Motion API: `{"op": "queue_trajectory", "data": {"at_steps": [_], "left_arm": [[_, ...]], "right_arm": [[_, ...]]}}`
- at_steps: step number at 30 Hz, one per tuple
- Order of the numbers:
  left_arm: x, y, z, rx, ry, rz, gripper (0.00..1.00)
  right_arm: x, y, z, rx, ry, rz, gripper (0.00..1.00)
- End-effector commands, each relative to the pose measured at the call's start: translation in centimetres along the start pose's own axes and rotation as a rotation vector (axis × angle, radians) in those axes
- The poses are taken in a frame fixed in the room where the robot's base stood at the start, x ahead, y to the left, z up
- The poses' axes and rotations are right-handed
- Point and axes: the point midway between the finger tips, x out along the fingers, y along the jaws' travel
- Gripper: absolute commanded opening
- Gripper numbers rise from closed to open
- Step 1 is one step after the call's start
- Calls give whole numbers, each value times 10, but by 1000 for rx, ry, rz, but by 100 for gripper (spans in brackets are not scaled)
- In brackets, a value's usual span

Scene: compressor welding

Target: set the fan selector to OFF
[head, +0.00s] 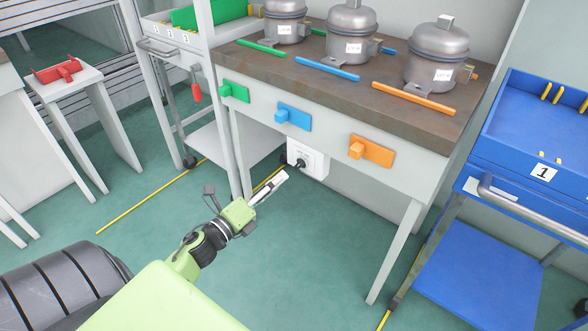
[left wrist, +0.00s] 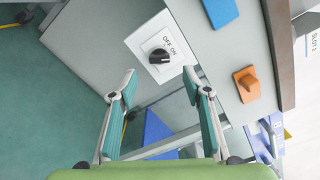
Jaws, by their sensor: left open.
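The fan selector is a black rotary knob (left wrist: 158,56) on a white plate (left wrist: 140,43) lettered OFF and ON. In the left wrist view it lies just beyond the fingertips, at the top. A pale mark on the knob seems to lie toward the ON lettering, but it is small. In the head view the white selector box (head: 318,160) sits under the workbench, with the knob on its front. My left gripper (head: 270,187) is in front of and below the box, apart from it. Its fingers (left wrist: 160,76) are spread and empty. My right gripper is not in view.
The workbench (head: 390,112) carries several grey compressors. Green (head: 234,91), blue (head: 293,116) and orange (head: 371,150) blocks with handles project from its front above the selector. A blue cart (head: 480,245) stands at right. Floor in front of the bench is clear.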

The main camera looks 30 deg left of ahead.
Motion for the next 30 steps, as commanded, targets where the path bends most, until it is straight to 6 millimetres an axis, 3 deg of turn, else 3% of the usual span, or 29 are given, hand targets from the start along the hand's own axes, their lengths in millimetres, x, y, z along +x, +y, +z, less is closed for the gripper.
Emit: {"op": "queue_trajectory", "data": {"at_steps": [6,12,26,30], "left_arm": [[49,0,0,1,-1,-2,44],[77,1,0,0,0,0,44],[88,1,0,-1,0,2,44],[88,1,0,-1,0,2,8]], "right_arm": [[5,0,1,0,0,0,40],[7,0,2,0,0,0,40],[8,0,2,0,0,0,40],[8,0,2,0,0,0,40]]}}
